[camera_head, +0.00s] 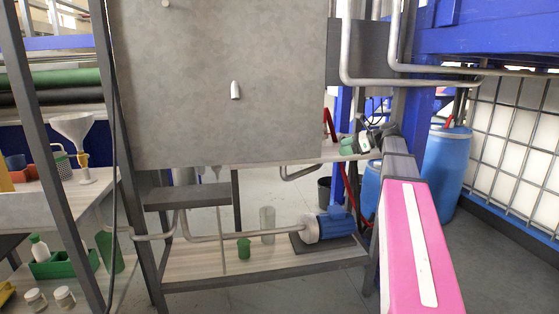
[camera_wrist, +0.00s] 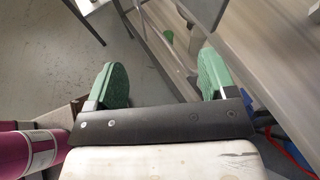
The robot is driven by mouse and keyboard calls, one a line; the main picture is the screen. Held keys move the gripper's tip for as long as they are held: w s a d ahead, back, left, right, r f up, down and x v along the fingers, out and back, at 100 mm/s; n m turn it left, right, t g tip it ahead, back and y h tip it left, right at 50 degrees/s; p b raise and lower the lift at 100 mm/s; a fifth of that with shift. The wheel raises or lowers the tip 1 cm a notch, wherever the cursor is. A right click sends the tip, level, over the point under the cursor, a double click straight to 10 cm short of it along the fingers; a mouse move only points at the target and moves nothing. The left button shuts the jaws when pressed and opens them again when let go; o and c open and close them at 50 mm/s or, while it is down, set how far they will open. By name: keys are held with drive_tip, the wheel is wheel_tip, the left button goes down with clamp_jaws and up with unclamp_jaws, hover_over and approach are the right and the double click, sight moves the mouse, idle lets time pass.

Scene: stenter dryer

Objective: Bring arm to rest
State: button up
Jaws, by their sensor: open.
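My gripper (camera_head: 347,145) shows in the head view at the right of the grey machine panel, at the end of my pink arm. Its green fingertips point left, near the panel's lower right corner. In the wrist view my gripper (camera_wrist: 163,78) is open, with the two green fingers wide apart. Nothing is between them; floor and part of a metal frame show beyond. I cannot tell how far the fingertips are from the frame.
A grey panel (camera_head: 220,80) stands ahead, above a low shelf (camera_head: 270,262) with a blue motor (camera_head: 328,226) and a green cup (camera_head: 244,248). Blue barrels (camera_head: 446,170) stand right. A white funnel (camera_head: 75,130) and bottles are left. Open floor (camera_head: 500,270) lies at lower right.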

drive_tip(key=s+a+f+n+g+h, duration=0.1)
drive_tip(key=s+a+f+n+h, duration=0.15)
drive_tip(key=f, duration=0.55)
drive_tip(key=s+a+f+n+h, duration=0.1)
drive_tip(key=s+a+f+n, duration=0.15)
drive_tip(key=f, duration=0.45)
drive_tip(key=s+a+f+n+g+h, duration=0.1)
drive_tip(key=s+f+n+h, duration=0.15)
drive_tip(key=f, duration=0.55)
drive_tip(key=s+f+n+g+h, duration=0.2)
drive_tip(key=s+f+n+h, duration=0.4)
drive_tip(key=s+f+n, duration=0.7)
wheel_tip(320, 180, down, 6)
drive_tip(key=s, duration=0.2)
drive_tip(key=shift+s+a+r+h, duration=0.15)
drive_tip(key=shift+s+a+h, duration=0.15)
drive_tip(key=shift+s+a, duration=0.1)
